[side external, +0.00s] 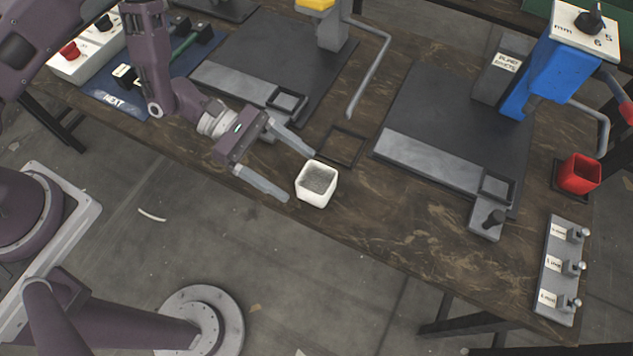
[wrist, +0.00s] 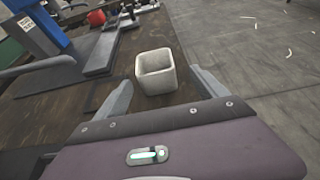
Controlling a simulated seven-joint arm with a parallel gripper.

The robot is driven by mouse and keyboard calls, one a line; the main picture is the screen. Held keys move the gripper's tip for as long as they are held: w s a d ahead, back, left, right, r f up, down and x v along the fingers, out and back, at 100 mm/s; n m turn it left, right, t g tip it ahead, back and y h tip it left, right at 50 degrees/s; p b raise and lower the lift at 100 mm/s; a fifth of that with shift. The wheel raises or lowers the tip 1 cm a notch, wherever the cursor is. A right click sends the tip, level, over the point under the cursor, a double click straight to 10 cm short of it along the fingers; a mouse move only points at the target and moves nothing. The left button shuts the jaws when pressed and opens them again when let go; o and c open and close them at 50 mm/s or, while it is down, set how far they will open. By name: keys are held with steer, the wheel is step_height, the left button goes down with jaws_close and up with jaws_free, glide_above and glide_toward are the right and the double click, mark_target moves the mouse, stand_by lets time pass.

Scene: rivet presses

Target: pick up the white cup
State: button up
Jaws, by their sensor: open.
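The white cup (side external: 316,184) is square and stands upright near the front edge of the brown table. It holds grey granular-looking contents in the side view. My gripper (side external: 301,176) is open, with its fingertips just left of the cup and pointing toward it. In the wrist view the cup (wrist: 156,72) is just beyond the fingertips, roughly centred between them. Its opening faces up and its inside looks pale grey there. The fingers do not appear to touch the cup.
A thin dark square frame (side external: 341,147) lies behind the cup. A blue press (side external: 556,80) on a dark base stands to the right. The brown table (side external: 400,240) is clear right of the cup.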

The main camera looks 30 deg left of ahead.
steer(key=x, duration=0.5)
steer(key=r+x, duration=0.1)
steer(key=x, duration=0.2)
steer(key=shift+w+d+f, duration=0.15)
steer(key=shift+w+d, duration=0.1)
steer(key=shift+d, duration=0.3)
steer(key=c, duration=1.4)
step_height(320, 180, up, 10)
steer(key=w+a+r+n+t, duration=0.2)
steer(key=w+a, duration=0.2)
steer(key=a, duration=0.4)
steer(key=w+a+r+n+t, duration=0.2)
steer(key=w+a, duration=0.2)
steer(key=a, duration=0.4)
steer(key=a+r+n+t+y, duration=0.2)
steer(key=a, duration=0.7)
steer(key=a+r+n+t+y, duration=0.1)
steer(key=a+r+n+t, duration=0.15)
steer(key=a, duration=0.55)
steer(key=m+g+h, duration=0.3)
steer(key=m+g, duration=0.6)
glide_above(330, 190)
steer(key=shift+n+t, duration=0.25)
steer(key=f, duration=0.8)
steer(key=shift+w+a+f, duration=0.15)
steer(key=shift+w+f, duration=0.1)
steer(key=shift+w, duration=0.15)
